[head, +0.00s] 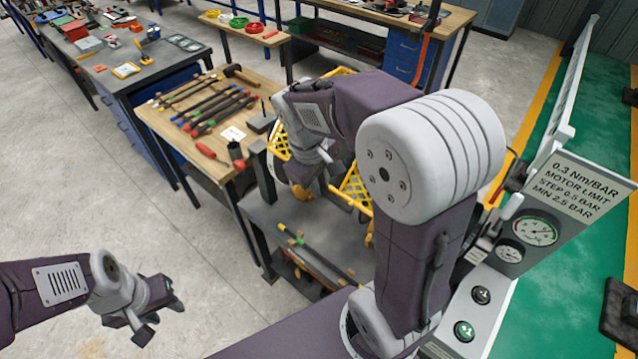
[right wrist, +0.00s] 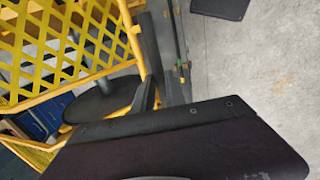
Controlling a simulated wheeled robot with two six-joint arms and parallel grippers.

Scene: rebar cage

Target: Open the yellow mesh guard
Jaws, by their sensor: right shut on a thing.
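The yellow mesh guard (head: 355,190) shows in pieces behind my right arm in the head view, above a grey bench (head: 262,214). In the right wrist view its mesh panel (right wrist: 60,50) fills the upper left, with a yellow frame bar along its right side. My right gripper (head: 318,165) is at the guard, partly hidden by its own wrist. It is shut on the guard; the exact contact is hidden. A dark round plate (right wrist: 100,100) shows behind the mesh. My left gripper (head: 162,322) is open and empty over the floor, well away from the guard.
A wooden table (head: 165,118) with tools stands left of the guard. A gauge panel (head: 545,225) stands at the right. A dark rod (head: 315,255) lies on the bench front. The floor (head: 90,190) at the left is clear.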

